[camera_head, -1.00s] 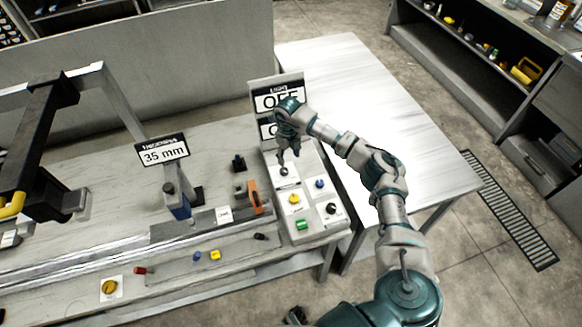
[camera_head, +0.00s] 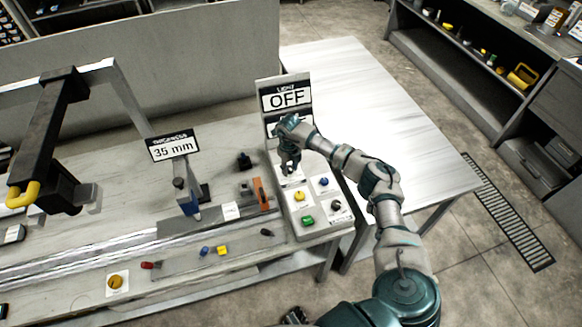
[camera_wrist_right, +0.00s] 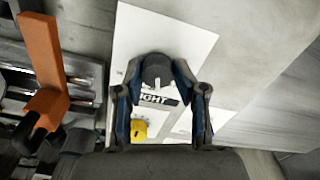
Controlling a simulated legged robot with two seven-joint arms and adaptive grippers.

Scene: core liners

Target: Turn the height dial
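My right gripper (camera_head: 290,172) reaches down onto the light control panel beside the bench machine. In the right wrist view, a round dark dial (camera_wrist_right: 158,70) with a pale pointer mark sits between the two fingertips of this gripper (camera_wrist_right: 158,78). A label (camera_wrist_right: 157,99) by the dial is partly covered; only "IGHT" reads clearly. One fingertip is close on each side of the dial; I cannot tell if they press on it. In the head view the gripper mostly hides the dial. My left gripper is not in view.
The panel (camera_head: 310,231) also has yellow (camera_head: 299,196), blue (camera_head: 324,182), black (camera_head: 336,205) and green (camera_head: 308,220) controls. Behind it stands an "OFF" sign (camera_head: 287,99). A "35 mm" display (camera_head: 173,147) and an orange part (camera_head: 261,193) are to the left. The white table (camera_head: 350,90) is bare.

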